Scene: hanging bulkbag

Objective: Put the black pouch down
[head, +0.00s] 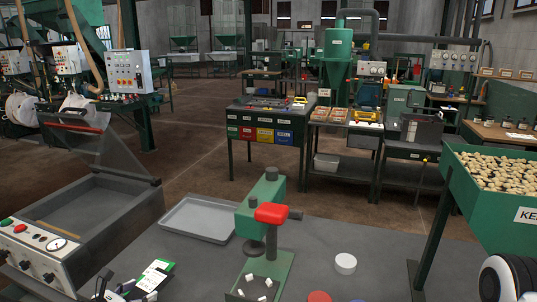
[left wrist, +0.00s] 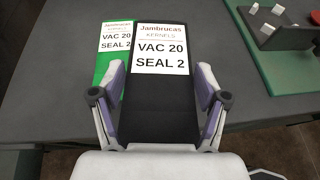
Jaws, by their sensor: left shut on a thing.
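The black pouch (left wrist: 160,112) has a white label reading Jambrucas Kernels, VAC 20, SEAL 2. My left gripper (left wrist: 160,92) is shut on it, with one finger at each side edge. In the head view my left gripper (head: 135,289) is at the bottom left, partly cut off, over the grey bench (head: 380,250). A green pouch (left wrist: 107,72) with a similar label lies beside and partly behind the black pouch. I cannot tell whether the black pouch touches the bench.
A vacuum sealer (head: 95,235) with its lid raised stands at the left. An empty grey tray (head: 198,218) lies right of it. A green press (head: 262,215) with a red handle stands at centre. A white round piece (head: 345,262) lies right of the press.

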